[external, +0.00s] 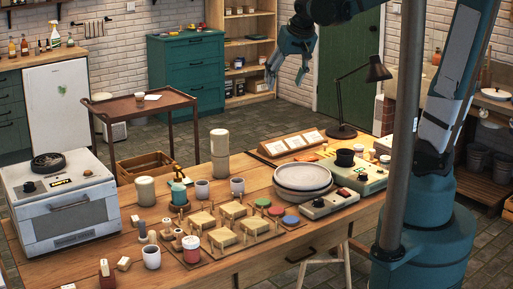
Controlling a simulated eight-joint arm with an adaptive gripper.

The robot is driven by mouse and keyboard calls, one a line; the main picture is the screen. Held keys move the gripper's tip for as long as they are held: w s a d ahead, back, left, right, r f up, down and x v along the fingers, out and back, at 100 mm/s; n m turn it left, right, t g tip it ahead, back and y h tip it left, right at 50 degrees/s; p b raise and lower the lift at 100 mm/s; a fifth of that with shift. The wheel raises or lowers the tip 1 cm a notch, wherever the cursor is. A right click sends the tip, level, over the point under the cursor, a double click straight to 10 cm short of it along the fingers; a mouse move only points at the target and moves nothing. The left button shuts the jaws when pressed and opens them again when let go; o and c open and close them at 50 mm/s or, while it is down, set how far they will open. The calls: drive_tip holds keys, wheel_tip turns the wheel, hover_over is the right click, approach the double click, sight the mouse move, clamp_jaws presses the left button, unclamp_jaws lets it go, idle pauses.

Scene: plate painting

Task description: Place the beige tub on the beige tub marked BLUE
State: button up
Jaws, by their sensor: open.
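A beige tub (145,191) stands upright on the wooden table, left of the middle, behind the small cups. Farther back, a taller beige column (219,143) stands upright; a line around its middle makes it look like one beige tub on top of another (220,168). No BLUE marking is readable on any of them. My gripper (285,76) is open and empty, high in the air above and behind the table, well apart from the tubs. Its fingers point down.
A white oven-like box (62,205) stands at the table's left end. Small stools (232,210), colored discs (276,211), white cups (152,257) and a teal pot (179,193) crowd the middle. Stacked plates (303,180), a control box (329,203) and a black lamp (375,72) stand right.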

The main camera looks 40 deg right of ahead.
drive_tip(key=s+d+f+n+t, duration=0.1)
drive_tip(key=s, duration=0.8)
drive_tip(key=s+d+f+n+y, duration=0.1)
drive_tip(key=s+n, duration=0.1)
drive_tip(key=s, duration=0.7)
drive_tip(key=shift+s+f+t, duration=0.35)
drive_tip(key=shift+t, duration=0.05)
